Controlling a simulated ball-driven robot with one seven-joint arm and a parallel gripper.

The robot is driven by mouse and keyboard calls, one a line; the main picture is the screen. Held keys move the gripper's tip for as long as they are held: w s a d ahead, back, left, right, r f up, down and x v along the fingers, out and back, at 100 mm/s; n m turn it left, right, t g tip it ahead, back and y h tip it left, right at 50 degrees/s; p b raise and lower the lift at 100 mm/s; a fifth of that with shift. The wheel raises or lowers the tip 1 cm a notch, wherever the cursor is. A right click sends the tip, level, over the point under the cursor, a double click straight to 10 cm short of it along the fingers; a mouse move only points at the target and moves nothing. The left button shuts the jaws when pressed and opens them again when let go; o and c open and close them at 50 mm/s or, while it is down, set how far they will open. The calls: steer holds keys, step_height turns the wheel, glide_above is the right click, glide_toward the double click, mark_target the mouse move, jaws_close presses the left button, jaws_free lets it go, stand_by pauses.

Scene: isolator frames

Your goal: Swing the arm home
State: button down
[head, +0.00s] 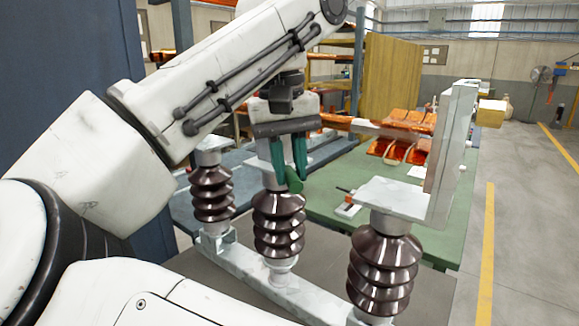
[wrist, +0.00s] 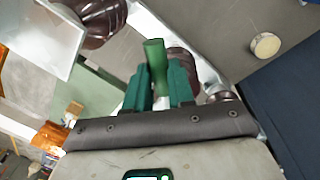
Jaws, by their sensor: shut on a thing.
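My gripper (head: 290,165), with green fingers, is above the middle brown ribbed insulator (head: 279,228) of the isolator. It is shut on a green handle (head: 294,182), which shows as a short round green grip (wrist: 154,55) between the fingers in the wrist view. What the handle joins to is hidden. A left insulator (head: 212,193) and a right insulator (head: 383,268) stand on the same pale base bar (head: 240,268). The right one carries a flat plate and an upright grey plate (head: 450,150). A copper-coloured bar (head: 375,128) shows between gripper and upright plate; I cannot tell whether it touches either.
A green-topped table (head: 330,218) with orange parts (head: 390,152) lies behind the isolator. A dark blue panel (head: 75,60) rises at the left. Yellow-brown boards (head: 390,80) stand at the back. The floor at the right (head: 530,240) is clear.

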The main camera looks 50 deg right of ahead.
steer(key=shift+w+a, duration=0.1)
stand_by(0.3)
steer(key=c, duration=1)
jaws_free()
steer(key=shift+o, duration=0.2)
step_height(320, 180, up, 11)
steer(key=shift+w+a+f+p, duration=0.15)
steer(key=shift+w+a+p, duration=0.25)
